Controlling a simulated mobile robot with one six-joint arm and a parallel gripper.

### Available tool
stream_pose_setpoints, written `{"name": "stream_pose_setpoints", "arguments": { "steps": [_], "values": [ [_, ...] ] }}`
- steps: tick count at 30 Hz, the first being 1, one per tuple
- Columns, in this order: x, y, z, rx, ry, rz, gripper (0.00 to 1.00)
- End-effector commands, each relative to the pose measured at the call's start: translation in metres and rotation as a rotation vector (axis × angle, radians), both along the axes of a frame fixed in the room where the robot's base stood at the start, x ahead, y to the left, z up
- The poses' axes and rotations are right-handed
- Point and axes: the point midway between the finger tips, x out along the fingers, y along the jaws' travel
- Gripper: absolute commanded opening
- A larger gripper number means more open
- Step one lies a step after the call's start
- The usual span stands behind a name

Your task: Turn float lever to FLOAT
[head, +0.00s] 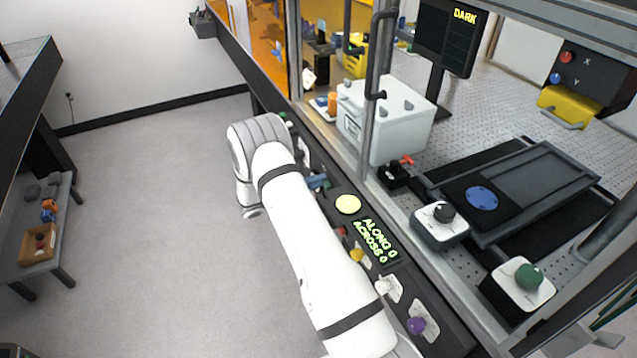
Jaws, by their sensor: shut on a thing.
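I cannot read a FLOAT label anywhere, so I cannot say for sure which control is the float lever. A blue handle-like part (318,182) sits on the sloped front panel, just right of my white arm and partly beside it. A small red lever (406,160) stands on a black block behind the panel, near the white box. My arm runs along the left side of the panel and bends at the top left. My gripper is hidden behind the arm, so neither its jaws nor anything in them shows.
A dark screen (450,37) reads DARK.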

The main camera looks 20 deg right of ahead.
Motion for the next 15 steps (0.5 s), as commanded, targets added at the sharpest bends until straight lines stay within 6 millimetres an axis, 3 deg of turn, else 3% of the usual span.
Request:
{"name": "stream_pose_setpoints", "arguments": {
  "steps": [15],
  "values": [
    [0.0066, -0.0006, -0.0012, -0.005, 0.108, 0.000, 0.00]
  ]
}}
